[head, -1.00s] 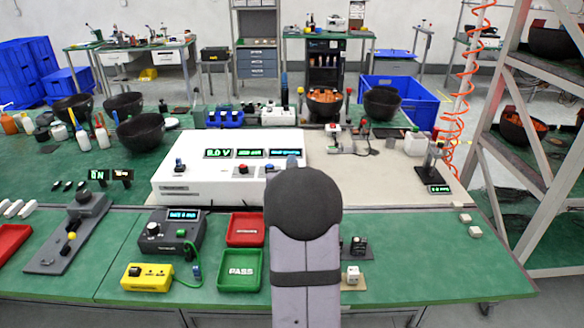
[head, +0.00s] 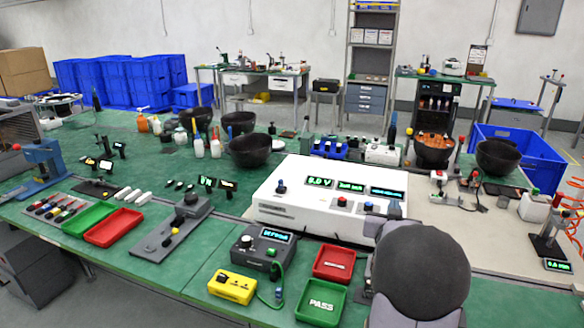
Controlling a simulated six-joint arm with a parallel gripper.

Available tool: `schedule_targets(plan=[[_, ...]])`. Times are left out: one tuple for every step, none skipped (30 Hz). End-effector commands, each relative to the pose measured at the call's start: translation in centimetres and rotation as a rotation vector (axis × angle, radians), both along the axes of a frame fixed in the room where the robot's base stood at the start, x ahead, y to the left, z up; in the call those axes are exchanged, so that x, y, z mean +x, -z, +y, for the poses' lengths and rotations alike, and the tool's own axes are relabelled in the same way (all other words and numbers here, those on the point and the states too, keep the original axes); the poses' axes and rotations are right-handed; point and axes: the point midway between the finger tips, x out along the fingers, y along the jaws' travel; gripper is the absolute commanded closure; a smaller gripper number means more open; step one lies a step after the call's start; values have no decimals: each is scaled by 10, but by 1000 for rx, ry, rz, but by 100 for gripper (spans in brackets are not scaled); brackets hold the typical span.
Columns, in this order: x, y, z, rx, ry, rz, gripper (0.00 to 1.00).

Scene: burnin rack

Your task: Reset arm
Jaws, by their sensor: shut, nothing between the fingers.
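My own arm (head: 420,275) rises at the lower right of the head view, its rounded dark grey joint in front of the bench. My gripper is not visible in this view. The arm hides part of the bench behind it. A white instrument box (head: 290,213) with lit green and blue displays stands behind and to the left of the arm. A green PASS tray (head: 301,311) and a red tray (head: 333,263) lie just left of the arm.
A dark grey meter (head: 262,248) and a yellow box (head: 232,287) sit front centre. Another green tray (head: 70,228) and red tray (head: 112,229) lie left. Dark bowls (head: 250,150) stand behind. A blue crate (head: 545,165) is at right. Green bench top between them is partly bare.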

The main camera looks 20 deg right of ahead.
Motion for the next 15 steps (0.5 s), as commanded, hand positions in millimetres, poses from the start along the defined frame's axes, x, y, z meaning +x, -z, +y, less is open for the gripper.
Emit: schedule_targets(plan=[[2, 0, 4, 7, -8, 7, 100], [4, 1, 8, 13, -14, 14, 100], [6, 3, 15, 27, -27, 28, 100], [9, 5, 22, 40, -39, 41, 100], [11, 9, 30, 57, -54, 59, 100], [15, 13, 43, 80, -77, 87, 100], [18, 17, 55, 102, -97, 112, 100], [21, 22, 68, 125, -119, 139, 100], [23, 29, 88, 159, -152, 183, 100], [24, 35, 104, 186, -178, 220, 100], [24, 41, 122, 214, -205, 259, 100], [22, 49, 146, 252, -243, 317, 100], [19, 55, 165, 279, -272, 361, 100], [15, 61, 185, 306, -301, 410, 100], [7, 69, 210, 340, -339, 475, 100]])
